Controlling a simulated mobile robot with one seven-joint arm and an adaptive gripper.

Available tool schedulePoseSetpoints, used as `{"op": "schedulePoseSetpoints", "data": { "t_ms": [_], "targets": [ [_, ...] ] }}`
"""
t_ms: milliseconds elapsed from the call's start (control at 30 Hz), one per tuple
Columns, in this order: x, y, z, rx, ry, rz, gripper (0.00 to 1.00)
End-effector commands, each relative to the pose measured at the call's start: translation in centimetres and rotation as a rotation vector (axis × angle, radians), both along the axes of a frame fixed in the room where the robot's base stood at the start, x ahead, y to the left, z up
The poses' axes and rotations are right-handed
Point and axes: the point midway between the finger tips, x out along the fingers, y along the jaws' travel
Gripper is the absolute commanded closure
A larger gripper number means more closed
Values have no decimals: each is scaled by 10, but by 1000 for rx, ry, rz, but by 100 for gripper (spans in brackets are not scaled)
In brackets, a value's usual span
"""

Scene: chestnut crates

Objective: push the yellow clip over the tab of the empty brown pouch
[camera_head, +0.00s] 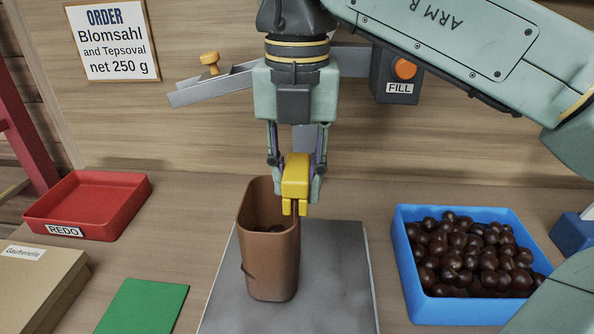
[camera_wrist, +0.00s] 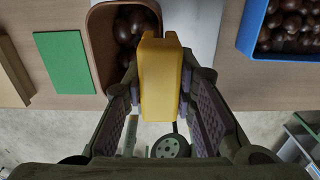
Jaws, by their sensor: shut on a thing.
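The brown pouch (camera_head: 271,265) stands upright on a grey metal plate (camera_head: 335,280). It is not empty: dark chestnuts (camera_wrist: 133,28) lie inside it in the wrist view, and a little of them shows in the head view. My gripper (camera_head: 296,180) points down at the pouch's right rim and is shut on the yellow clip (camera_head: 295,178). The clip's two prongs hang down at that rim. In the wrist view the clip (camera_wrist: 161,80) sits between the finger pads, its far end at the pouch's edge (camera_wrist: 98,50). The tab is hidden; I cannot tell whether the clip is around it.
A blue crate (camera_head: 401,250) of chestnuts stands to the right. A red tray (camera_head: 100,200) marked REDO, a green mat (camera_head: 143,306) and a cardboard box (camera_head: 35,285) are to the left. A metal chute (camera_head: 225,84) and a FILL button (camera_head: 404,68) are behind.

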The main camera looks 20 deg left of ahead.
Motion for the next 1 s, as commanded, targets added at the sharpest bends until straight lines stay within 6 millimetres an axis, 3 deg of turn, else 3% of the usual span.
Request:
{"op": "schedulePoseSetpoints", "data": {
  "t_ms": [133,167,467,1000],
  "targets": [
    [0,0,0,0,0,0,100],
    [0,0,0,0,0,0,73],
    [0,0,0,0,0,0,53],
    [0,0,0,0,0,0,51]
  ]
}}
